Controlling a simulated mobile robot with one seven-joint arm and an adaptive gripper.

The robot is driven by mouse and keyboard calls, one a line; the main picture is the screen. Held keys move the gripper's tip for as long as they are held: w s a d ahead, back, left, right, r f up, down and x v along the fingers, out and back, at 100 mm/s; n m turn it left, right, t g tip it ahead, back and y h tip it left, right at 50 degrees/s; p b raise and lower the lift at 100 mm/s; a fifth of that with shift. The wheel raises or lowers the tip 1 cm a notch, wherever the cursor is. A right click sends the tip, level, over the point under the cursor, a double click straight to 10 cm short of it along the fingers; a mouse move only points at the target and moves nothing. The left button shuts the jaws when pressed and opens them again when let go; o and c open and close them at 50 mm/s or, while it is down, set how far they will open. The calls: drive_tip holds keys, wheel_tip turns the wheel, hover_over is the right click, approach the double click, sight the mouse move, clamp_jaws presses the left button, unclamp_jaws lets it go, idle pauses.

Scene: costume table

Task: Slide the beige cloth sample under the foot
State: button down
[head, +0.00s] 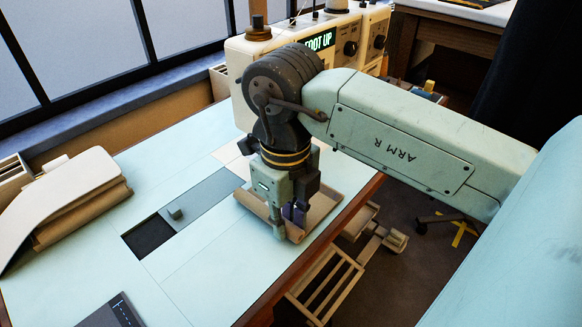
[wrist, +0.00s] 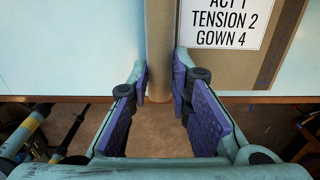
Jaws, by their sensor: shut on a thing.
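The beige cloth sample (head: 322,207) lies on the pale blue table near its right edge, with raised beige edges and partly covered by my gripper (head: 288,212). In the wrist view my gripper (wrist: 160,88) is shut on a narrow beige ridge of the sample (wrist: 159,35), between its purple pads. A white label (wrist: 226,18) on the sample's brown part reads ACT 1, TENSION 2, GOWN 4. The cream sewing machine (head: 240,62) stands behind, its display (head: 321,41) reading FOOT UP. The foot itself is hidden behind my arm.
A grey plate with a dark opening (head: 150,235) is set in the tabletop. A dark panel (head: 110,312) is at the front. A slatted wooden rack (head: 325,285) stands below the right edge.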

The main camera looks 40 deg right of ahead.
sight(259, 202)
drive_tip(key=shift+w+a, duration=0.15)
drive_tip(key=shift+w, duration=0.9)
drive_tip(key=shift+w+a, duration=0.15)
drive_tip(key=shift+w, duration=0.9)
drive_tip(key=shift+w+f, duration=0.1)
drive_tip(key=shift+w, duration=1.25)
drive_tip(key=shift+b, duration=0.4)
drive_tip(key=c, duration=1.4)
unclamp_jaws()
